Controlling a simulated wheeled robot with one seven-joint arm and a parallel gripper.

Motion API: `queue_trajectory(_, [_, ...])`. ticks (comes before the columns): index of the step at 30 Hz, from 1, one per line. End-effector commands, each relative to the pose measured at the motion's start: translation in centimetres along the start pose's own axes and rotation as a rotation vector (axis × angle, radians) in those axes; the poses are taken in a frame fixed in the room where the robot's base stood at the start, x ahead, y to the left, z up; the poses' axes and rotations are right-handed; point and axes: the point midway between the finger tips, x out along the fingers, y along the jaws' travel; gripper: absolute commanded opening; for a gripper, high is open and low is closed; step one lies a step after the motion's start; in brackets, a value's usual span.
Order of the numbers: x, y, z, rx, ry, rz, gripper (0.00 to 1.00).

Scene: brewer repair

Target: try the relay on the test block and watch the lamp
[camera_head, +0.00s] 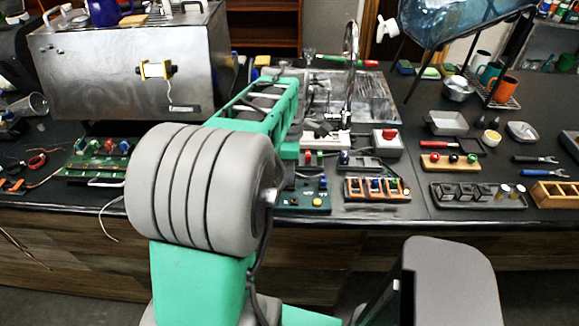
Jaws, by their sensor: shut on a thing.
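My arm reaches over the counter, and my gripper (319,130) is small and partly hidden behind my own green arm link. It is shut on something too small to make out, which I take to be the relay. A green circuit board (318,199) with a yellow round part lies below it, partly covered by my arm; I cannot tell whether it is the test block. Small red and green blocks (314,158) stand just behind this board. An orange-framed rack (375,190) with blue and green parts sits to its right. I cannot pick out a lit lamp.
A steel brewer housing (125,65) stands at the back left. Another green board (95,165) lies before it.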

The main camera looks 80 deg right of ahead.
Motion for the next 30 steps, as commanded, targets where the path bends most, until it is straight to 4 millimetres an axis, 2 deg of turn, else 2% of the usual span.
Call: queue_trajectory(30, [0.78,0.06,0.0,0.0,0.0,0.001,0.0])
